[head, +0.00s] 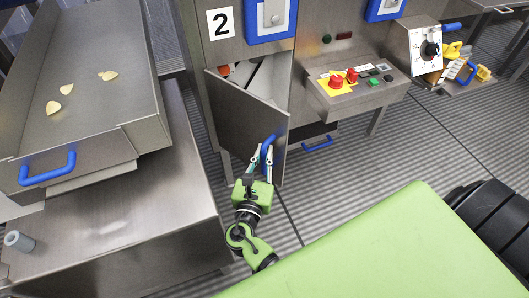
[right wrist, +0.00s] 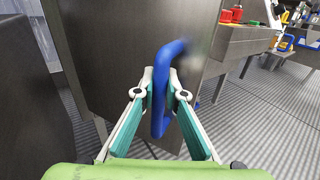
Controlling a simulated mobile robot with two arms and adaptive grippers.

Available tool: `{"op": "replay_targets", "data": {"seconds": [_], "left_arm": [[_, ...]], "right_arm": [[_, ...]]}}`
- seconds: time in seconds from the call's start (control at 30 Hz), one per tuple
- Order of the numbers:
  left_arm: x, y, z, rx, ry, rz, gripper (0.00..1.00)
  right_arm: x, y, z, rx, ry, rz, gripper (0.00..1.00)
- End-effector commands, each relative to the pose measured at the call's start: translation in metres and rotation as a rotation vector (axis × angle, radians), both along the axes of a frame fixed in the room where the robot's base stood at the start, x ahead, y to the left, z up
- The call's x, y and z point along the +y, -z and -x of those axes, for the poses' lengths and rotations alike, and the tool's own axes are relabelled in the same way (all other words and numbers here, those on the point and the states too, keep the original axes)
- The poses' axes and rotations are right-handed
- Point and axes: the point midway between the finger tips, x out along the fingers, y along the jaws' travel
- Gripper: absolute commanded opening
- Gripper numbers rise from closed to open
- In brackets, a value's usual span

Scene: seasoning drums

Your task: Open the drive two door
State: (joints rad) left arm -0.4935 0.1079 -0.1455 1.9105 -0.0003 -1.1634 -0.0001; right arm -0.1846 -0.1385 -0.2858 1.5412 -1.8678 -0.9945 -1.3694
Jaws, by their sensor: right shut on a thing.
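The drive two door (head: 242,118) is a grey metal panel on the cabinet under the white "2" sign (head: 221,23). It stands partly open, swung outward, with the inside of the cabinet showing above and behind it. Its blue handle (head: 267,150) is near the door's right edge. My right gripper (head: 262,158) is shut on this handle; in the right wrist view the two fingers (right wrist: 161,88) are on either side of the upright blue bar (right wrist: 159,120). The door face (right wrist: 120,60) fills much of that view. My left gripper is not in view.
A control box (head: 355,92) with red and green buttons sticks out right of the door. A steel tray (head: 90,85) with several chips and a lower steel table (head: 150,200) stand at the left. Ridged floor (head: 340,165) is free at the right.

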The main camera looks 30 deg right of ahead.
Motion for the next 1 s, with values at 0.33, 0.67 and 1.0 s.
{"op": "replay_targets", "data": {"seconds": [0.33,0.67,1.0], "left_arm": [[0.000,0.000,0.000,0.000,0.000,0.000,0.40],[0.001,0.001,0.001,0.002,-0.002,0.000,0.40],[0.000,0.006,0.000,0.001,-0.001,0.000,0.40]], "right_arm": [[-0.001,0.001,0.001,0.003,0.002,0.000,0.28],[-0.003,0.001,0.000,0.001,0.002,0.000,0.28],[-0.049,0.001,-0.015,0.000,0.003,0.003,0.28]]}}
